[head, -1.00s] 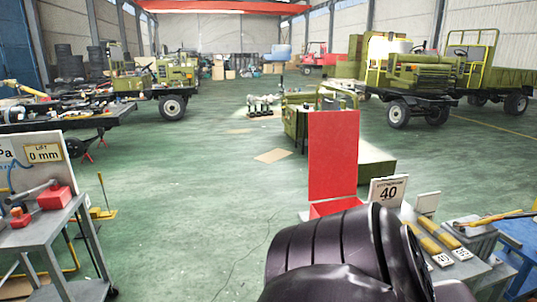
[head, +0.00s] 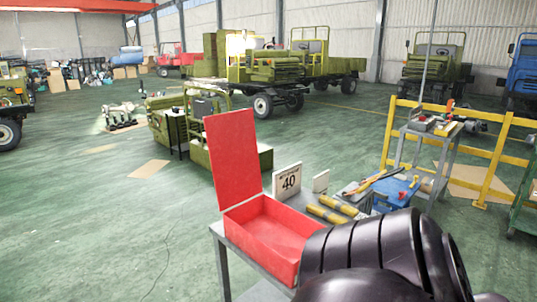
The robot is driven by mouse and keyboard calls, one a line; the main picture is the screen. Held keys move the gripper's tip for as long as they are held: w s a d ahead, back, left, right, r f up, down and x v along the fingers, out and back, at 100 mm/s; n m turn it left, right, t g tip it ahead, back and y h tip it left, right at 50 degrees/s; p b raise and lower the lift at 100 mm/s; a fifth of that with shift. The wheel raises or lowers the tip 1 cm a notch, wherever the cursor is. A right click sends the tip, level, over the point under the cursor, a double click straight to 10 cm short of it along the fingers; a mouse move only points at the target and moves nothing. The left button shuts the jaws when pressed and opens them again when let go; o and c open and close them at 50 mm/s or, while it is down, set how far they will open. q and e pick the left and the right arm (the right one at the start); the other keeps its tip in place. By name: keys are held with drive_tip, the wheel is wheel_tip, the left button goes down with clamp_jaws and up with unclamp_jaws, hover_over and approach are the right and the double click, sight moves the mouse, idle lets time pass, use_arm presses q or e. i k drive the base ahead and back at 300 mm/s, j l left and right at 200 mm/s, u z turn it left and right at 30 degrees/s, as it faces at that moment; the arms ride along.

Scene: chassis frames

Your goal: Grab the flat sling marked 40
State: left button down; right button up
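A white sign reading 40 (head: 288,181) stands on a grey table at the centre. Two yellow bar-like pieces with dark ends, a nearer one (head: 326,214) and a farther one (head: 338,205), lie on the table to the right of the sign. They may be slings, but no marking on them is readable now. My black arm covers the near right part of the table. Neither gripper shows, so I cannot see fingers or anything held.
An open red box (head: 266,243) with its lid upright stands left of the sign. A small white card (head: 321,181) and a blue case (head: 395,191) are also there. A yellow railing (head: 490,165) stands behind at right. The green floor at left is mostly clear.

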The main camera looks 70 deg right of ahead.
sight(327, 216)
drive_tip(key=i+l+z, duration=0.2)
drive_tip(key=i+z, duration=0.85)
drive_tip(key=i, duration=0.5)
drive_tip(key=i+j+z, duration=0.15)
drive_tip(key=i, duration=0.45)
drive_tip(key=i+z, duration=0.2)
drive_tip(key=z, duration=0.2)
drive_tip(key=i+j+z, duration=0.1)
drive_tip(key=z, duration=0.25)
drive_tip(key=i+j+z, duration=0.2)
drive_tip(key=z, duration=0.2)
drive_tip(key=i+j+z, duration=0.1)
drive_tip(key=z, duration=0.3)
drive_tip(key=i+j+z, duration=0.1)
drive_tip(key=z, duration=0.3)
drive_tip(key=i+j+z, duration=0.15)
drive_tip(key=z, duration=0.3)
drive_tip(key=i+j+z, duration=0.15)
drive_tip(key=z, duration=0.3)
drive_tip(key=i+j+z, duration=0.15)
drive_tip(key=z, duration=0.25)
